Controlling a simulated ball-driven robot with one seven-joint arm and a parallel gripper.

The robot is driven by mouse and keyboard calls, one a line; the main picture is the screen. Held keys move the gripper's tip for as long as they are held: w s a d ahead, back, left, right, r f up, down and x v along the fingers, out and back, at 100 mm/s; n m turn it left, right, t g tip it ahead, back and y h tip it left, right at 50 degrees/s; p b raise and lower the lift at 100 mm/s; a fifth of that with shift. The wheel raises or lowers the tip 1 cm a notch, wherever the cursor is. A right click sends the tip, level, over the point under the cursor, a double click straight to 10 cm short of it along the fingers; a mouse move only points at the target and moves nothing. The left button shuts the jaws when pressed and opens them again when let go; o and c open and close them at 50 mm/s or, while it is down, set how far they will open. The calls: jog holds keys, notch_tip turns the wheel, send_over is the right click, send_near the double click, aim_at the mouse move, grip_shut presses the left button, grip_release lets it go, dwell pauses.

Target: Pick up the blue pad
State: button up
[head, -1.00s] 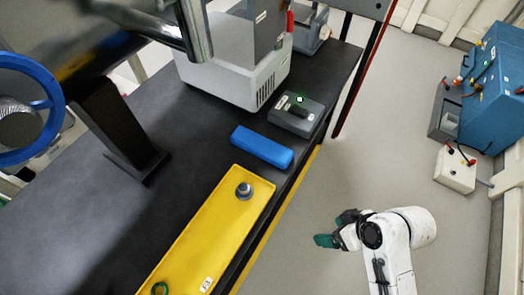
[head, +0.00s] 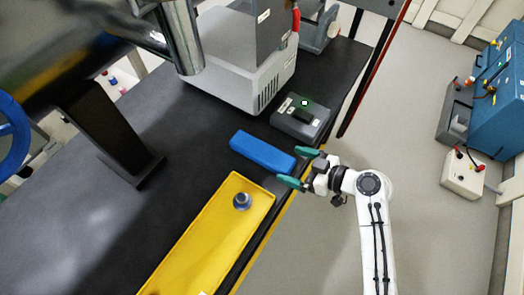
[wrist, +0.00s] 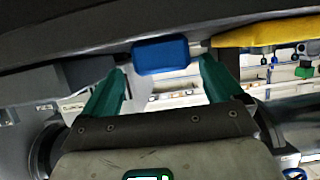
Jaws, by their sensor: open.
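The blue pad (head: 262,152) is a long blue block lying on the dark bench top, between the yellow tray and a small grey box. In the wrist view the end of the blue pad (wrist: 161,55) shows ahead, between and beyond the fingertips. My gripper (head: 298,167) has green fingers and is open and empty. It is at the bench's front edge, close to the right end of the pad, with its fingers pointing toward it. In the wrist view my gripper (wrist: 163,70) has its two fingers spread wide. I cannot tell whether a fingertip touches the pad.
The yellow tray (head: 190,245) lies left of my gripper, with a small blue and silver round part (head: 242,201) in it. The grey box (head: 301,118) with a green light sits behind the pad. A large grey machine (head: 235,75) stands farther back.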

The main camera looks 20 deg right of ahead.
aim_at(284, 162)
jog(key=x, duration=0.5)
jog(key=shift+a+r+p, duration=0.2)
jog(key=shift+p, duration=0.2)
jog(key=shift+c, duration=0.2)
jog(key=c, duration=1.3)
